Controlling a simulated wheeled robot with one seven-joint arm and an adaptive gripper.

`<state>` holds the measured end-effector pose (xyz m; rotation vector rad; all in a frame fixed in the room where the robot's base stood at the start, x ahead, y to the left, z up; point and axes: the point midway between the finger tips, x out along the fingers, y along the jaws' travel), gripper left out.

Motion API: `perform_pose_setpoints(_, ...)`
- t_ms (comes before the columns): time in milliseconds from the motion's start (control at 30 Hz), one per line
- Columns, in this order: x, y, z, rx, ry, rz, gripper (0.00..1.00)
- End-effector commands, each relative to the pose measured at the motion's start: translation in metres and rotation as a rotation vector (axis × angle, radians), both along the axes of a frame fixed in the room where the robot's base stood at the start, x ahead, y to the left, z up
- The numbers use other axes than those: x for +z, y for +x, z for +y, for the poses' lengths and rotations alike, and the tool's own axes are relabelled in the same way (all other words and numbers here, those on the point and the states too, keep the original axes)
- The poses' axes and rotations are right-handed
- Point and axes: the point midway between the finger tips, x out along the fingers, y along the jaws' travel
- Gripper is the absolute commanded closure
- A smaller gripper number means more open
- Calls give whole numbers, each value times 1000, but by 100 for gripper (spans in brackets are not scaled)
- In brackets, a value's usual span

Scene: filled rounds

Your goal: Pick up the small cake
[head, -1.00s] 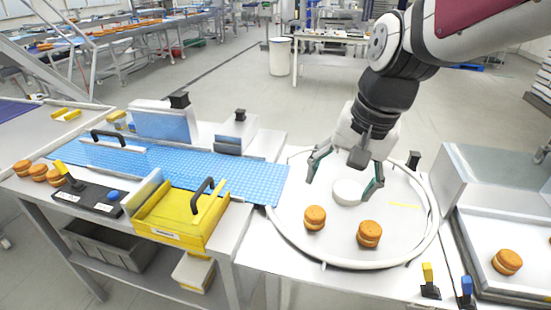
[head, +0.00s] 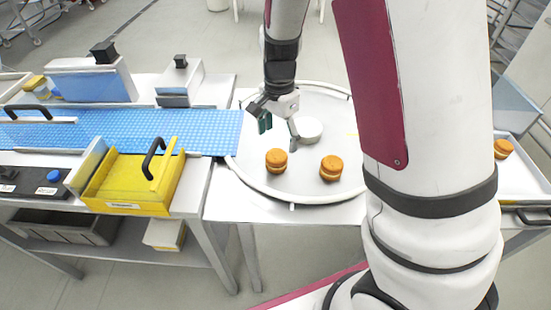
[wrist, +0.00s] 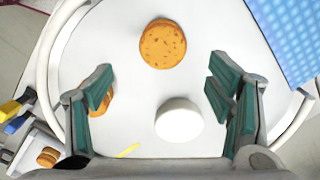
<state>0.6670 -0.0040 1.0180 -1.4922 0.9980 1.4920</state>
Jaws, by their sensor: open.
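Two small round orange-brown cakes with a pale filling sit on the white round turntable (head: 252,176): one on the left (head: 276,160) and one on the right (head: 331,168). My gripper (head: 279,131) is open and empty above the turntable, behind the left cake and beside the white round hub (head: 309,130). In the wrist view one cake (wrist: 162,45) lies ahead of and between the open fingers (wrist: 160,92), apart from them. A second cake (wrist: 108,103) is partly hidden behind the left finger. The hub (wrist: 179,118) shows between the fingers, nearer the right one.
A blue conveyor (head: 190,130) ends at the turntable's left. A yellow bin with a black handle (head: 125,182) stands before it. A raised rail (head: 240,172) rings the turntable. Another cake (head: 502,149) lies on a tray at the right. My arm covers the right foreground.

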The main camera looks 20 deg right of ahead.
Motion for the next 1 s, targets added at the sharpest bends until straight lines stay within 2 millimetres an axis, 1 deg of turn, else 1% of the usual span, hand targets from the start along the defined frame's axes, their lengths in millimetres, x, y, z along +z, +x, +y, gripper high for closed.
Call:
perform_pose_setpoints(33,-10,-1,-1,-3,-1,5,26)
perform_pose_setpoints(100,-20,-1,0,-2,0,4,26)
perform_pose_setpoints(200,-30,-1,0,-1,0,2,26)
perform_pose_setpoints(367,-38,0,0,0,0,1,26)
perform_pose_setpoints(600,-71,1,5,-2,1,4,26)
perform_pose_setpoints(700,-81,2,4,-1,0,2,26)
perform_pose_setpoints(800,-86,2,5,0,1,0,26)
perform_pose_setpoints(1000,-86,2,5,0,1,-1,26)
